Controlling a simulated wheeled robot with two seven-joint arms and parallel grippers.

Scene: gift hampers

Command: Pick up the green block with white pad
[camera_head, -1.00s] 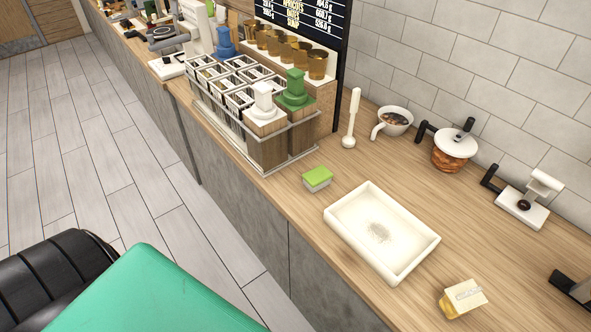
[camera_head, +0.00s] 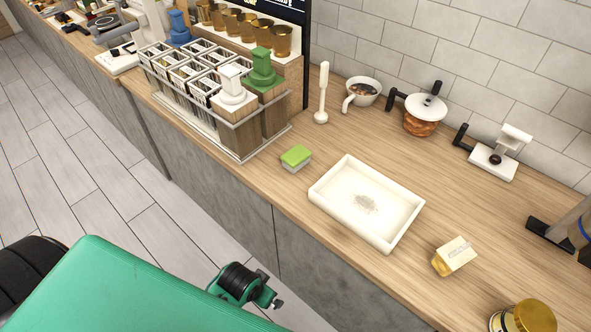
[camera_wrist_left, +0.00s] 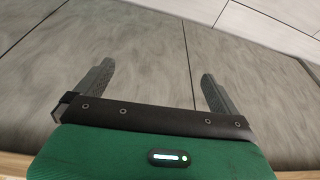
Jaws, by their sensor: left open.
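The green block with white pad (camera_head: 296,158) lies on the wooden counter, green side up, between the basket rack and the white tray. My left gripper (camera_wrist_left: 155,85) is open and empty in the left wrist view, facing the grey cabinet front and the floor. The block does not show in that view. In the head view a green and black part of my own arm (camera_head: 240,284) shows in front of the counter, well below and apart from the block; the fingers are not visible there. My right gripper is not in view.
A white tray (camera_head: 320,199) lies right of the block. The basket rack (camera_head: 243,157) with a white-topped dispenser (camera_head: 232,88) and a green-topped one (camera_head: 262,72) stands left. A white-and-yellow block (camera_head: 455,256) and a gold-lidded jar (camera_head: 530,316) are farther right. Counter around the block is clear.

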